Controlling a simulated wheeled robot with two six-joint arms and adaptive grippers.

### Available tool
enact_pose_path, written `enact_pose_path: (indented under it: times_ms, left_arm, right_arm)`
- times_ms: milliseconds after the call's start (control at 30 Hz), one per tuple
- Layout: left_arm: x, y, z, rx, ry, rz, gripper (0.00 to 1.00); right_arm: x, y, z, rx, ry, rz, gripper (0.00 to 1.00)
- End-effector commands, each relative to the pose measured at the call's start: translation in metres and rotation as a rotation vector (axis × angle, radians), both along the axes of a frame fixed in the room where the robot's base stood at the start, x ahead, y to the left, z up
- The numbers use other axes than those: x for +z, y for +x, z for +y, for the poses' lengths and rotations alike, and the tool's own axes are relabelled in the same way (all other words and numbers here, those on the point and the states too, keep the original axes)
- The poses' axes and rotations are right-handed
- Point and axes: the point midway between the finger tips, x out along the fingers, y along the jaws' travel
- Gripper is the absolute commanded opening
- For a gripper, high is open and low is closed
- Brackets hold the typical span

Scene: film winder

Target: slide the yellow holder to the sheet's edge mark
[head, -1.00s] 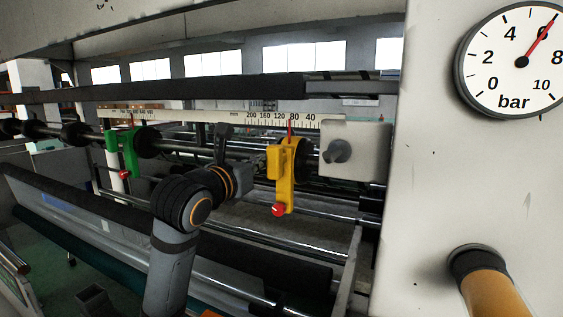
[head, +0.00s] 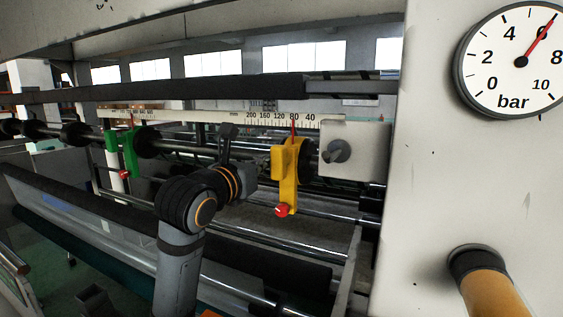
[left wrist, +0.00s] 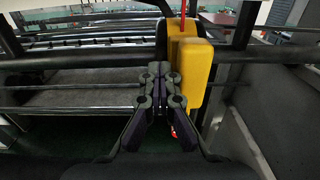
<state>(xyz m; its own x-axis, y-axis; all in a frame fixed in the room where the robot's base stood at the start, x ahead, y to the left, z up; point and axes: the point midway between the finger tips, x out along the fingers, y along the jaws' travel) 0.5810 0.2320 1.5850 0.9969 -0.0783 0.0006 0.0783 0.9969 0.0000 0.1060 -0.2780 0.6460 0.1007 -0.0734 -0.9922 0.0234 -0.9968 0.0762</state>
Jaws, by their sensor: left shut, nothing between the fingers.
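The yellow holder (head: 288,178) hangs on the shaft below the ruler (head: 262,117) in the head view, with a red knob (head: 282,210) at its bottom. Its red pointer (head: 293,127) is at about 80 on the scale. My left gripper shows in the left wrist view (left wrist: 160,85), shut and empty, its fingertips at the left side of the yellow holder (left wrist: 197,75); I cannot tell whether they touch. In the head view my left wrist hides most of that gripper. My right gripper is not in view. I cannot make out the edge mark.
A green holder (head: 130,150) with a red pointer sits farther left on the shaft. A grey block (head: 352,150) stands close to the right of the yellow holder. A machine panel with a pressure gauge (head: 520,60) fills the right.

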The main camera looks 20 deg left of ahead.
Motion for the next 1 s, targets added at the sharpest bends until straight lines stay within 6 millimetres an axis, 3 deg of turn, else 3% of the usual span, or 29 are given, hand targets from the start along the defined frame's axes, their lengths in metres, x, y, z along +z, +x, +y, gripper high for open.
enact_pose_path:
  times_ms: [1000]
  left_arm:
    - [0.0, 0.002, 0.03, 0.0, 0.0, 0.0, 0.0]
  right_arm:
    - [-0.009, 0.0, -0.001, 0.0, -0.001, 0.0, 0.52]
